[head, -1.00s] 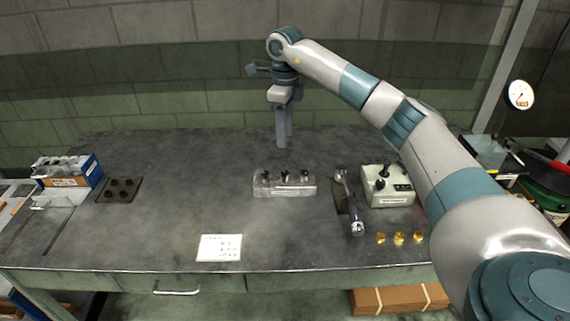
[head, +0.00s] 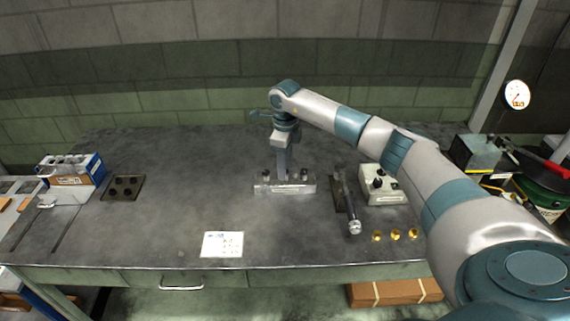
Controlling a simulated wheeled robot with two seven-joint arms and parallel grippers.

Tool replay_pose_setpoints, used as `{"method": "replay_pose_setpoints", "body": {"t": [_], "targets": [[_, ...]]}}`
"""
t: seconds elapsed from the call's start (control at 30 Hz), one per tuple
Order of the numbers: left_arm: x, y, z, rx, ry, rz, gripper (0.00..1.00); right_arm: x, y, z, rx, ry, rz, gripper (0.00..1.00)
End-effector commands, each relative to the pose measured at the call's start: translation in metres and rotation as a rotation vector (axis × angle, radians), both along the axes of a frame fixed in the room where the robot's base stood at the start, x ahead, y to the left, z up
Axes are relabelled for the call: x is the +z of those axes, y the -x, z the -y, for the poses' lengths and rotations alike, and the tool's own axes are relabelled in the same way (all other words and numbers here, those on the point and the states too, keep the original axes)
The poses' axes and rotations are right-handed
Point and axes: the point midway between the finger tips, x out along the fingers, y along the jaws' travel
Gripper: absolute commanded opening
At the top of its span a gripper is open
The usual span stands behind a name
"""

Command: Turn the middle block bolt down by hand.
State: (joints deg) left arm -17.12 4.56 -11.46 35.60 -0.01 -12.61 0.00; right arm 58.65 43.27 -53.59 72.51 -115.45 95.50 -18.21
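The metal block (head: 272,189) lies near the middle of the bench. Its left bolt (head: 266,175) and right bolt (head: 304,174) show as dark heads on top. My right gripper (head: 281,176) points straight down over the middle of the block, its fingers at the place of the middle bolt. The fingers hide that bolt, and I cannot tell whether they are closed on it. My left gripper is not in view.
A wrench-like tool (head: 350,205) lies right of the block, beside a pale control box (head: 376,184). Several brass pieces (head: 395,235) stand at the front right. A paper card (head: 222,244) lies at the front. A dark plate with holes (head: 124,188) lies left. The bench between is clear.

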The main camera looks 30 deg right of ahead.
Motion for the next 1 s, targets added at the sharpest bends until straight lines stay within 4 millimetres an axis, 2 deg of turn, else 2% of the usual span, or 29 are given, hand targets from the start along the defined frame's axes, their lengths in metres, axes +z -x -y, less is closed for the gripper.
{"method": "replay_pose_setpoints", "body": {"t": [0.17, 0.33, 0.73, 1.0], "targets": [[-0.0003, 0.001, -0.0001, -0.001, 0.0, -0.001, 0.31, 0.0, -0.0001, -0.0002, 0.0, 0.0, 0.0, 0.38], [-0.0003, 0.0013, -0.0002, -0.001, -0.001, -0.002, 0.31, 0.0003, -0.0001, -0.0002, 0.0, 0.0, 0.0, 0.0], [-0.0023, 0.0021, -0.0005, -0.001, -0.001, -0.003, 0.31, 0.0003, -0.0003, -0.0001, -0.031, -0.001, 0.001, 0.0], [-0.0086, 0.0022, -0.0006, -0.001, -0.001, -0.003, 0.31, 0.0003, -0.0007, -0.0003, -0.154, 0.0, 0.002, 0.0]]}}
